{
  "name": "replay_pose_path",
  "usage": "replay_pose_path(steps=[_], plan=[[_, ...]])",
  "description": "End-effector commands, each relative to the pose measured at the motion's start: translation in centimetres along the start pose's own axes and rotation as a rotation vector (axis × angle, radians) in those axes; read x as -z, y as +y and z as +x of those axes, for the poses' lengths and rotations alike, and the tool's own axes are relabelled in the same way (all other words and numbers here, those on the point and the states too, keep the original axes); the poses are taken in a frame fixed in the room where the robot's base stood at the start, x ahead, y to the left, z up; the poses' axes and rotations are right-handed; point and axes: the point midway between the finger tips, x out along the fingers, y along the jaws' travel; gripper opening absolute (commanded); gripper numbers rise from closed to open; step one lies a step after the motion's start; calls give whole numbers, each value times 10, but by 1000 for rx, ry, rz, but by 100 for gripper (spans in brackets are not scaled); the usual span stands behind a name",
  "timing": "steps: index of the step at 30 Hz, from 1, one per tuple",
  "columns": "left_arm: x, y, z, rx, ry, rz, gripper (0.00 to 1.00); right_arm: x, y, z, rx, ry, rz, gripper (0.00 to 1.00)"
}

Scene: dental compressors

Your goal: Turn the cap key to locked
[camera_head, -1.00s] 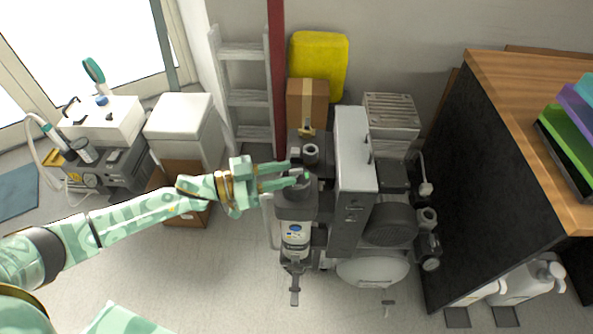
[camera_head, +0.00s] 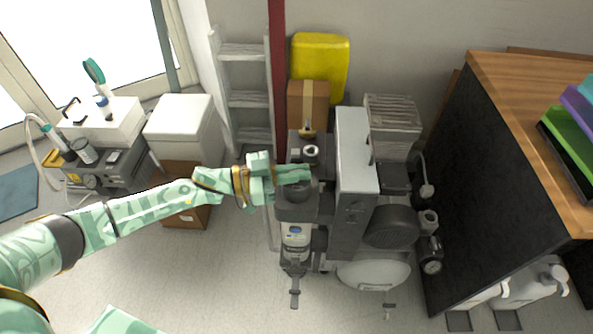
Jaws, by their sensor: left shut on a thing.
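The dental compressor (camera_head: 353,150) stands in the middle, with a tall grey cabinet and a dark canister head (camera_head: 297,212) on its left side. My left gripper (camera_head: 300,176) reaches in from the left over the top of that canister. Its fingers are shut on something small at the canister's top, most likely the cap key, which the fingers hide. I cannot tell which way the key is turned. A second dark cap with a pale ring (camera_head: 311,152) sits just behind the fingers. My right gripper is not in view.
A wooden-topped bench with a black side (camera_head: 500,180) stands at the right. A ladder (camera_head: 246,95), red post (camera_head: 277,70) and yellow container (camera_head: 320,65) are behind. Grey floor is free at the front left.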

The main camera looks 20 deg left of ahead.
Motion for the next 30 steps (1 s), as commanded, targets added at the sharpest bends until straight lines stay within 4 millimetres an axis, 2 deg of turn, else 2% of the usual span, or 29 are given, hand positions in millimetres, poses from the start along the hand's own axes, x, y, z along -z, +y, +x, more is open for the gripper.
replay_pose_path(steps=[4, 11, 14, 15, 26, 30], plan=[[-1, -1, 0, -68, -1, 0, 0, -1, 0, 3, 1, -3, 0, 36], [0, 0, 0, -74, 0, -1, 0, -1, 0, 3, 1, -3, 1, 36], [0, 0, 0, -74, 0, -1, 27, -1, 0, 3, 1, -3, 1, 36], [0, 0, 0, -74, 0, -1, 30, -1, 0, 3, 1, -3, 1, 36], [0, 0, 0, -73, 1, -1, 30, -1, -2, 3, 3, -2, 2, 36], [0, -1, -8, -72, -1, 0, 30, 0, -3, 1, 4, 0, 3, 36]])
